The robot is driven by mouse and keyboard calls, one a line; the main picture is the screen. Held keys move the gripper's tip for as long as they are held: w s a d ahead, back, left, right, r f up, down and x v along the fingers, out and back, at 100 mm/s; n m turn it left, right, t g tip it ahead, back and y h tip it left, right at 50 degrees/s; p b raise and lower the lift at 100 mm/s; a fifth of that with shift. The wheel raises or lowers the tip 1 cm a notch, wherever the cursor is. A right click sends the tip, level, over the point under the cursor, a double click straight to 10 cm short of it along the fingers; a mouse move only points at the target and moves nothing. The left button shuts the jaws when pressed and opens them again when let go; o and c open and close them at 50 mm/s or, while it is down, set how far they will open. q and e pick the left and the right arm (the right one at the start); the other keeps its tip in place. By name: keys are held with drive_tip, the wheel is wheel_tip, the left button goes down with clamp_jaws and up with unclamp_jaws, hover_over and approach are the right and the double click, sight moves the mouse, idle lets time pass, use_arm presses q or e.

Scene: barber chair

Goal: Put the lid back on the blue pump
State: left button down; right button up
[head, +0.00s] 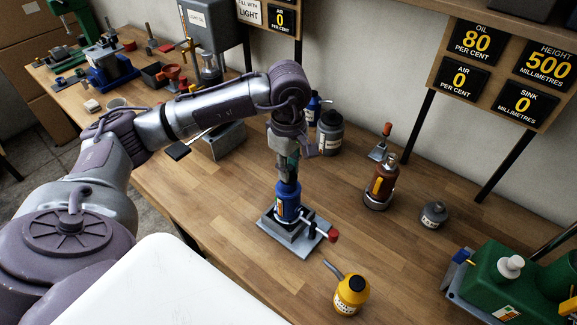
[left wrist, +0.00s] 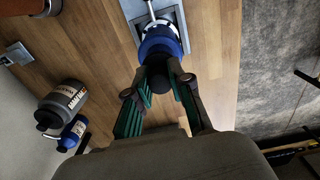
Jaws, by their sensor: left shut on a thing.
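The blue pump (head: 287,207) stands upright on a grey base plate (head: 290,240) near the middle of the bench, with a red-knobbed lever (head: 331,236) at its side. My left gripper (head: 287,180) points down at the pump's top. In the left wrist view, my left gripper (left wrist: 160,76) is shut on a dark round lid (left wrist: 156,80), which lies in line with the blue pump (left wrist: 161,42). I cannot tell whether the lid touches the pump or is seated; the fingers hide the join. My right gripper is not in view.
A yellow oil can (head: 351,292) stands in front of the pump. A grey bottle (head: 329,133) and a blue bottle (head: 314,106) stand behind it. A brown bottle (head: 381,185), a small grey pot (head: 433,214) and a green machine (head: 510,275) are to the right. Bare bench separates them.

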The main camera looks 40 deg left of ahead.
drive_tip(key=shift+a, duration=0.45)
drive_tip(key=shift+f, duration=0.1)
use_arm(q)
drive_tip(key=shift+b, duration=0.3)
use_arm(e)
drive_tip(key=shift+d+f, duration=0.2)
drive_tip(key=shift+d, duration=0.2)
use_arm(q)
drive_tip(key=shift+b, duration=0.4)
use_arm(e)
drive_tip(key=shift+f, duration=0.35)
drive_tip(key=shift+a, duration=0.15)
use_arm(q)
drive_tip(key=shift+f+b, duration=0.2)
drive_tip(key=shift+b, duration=0.5)
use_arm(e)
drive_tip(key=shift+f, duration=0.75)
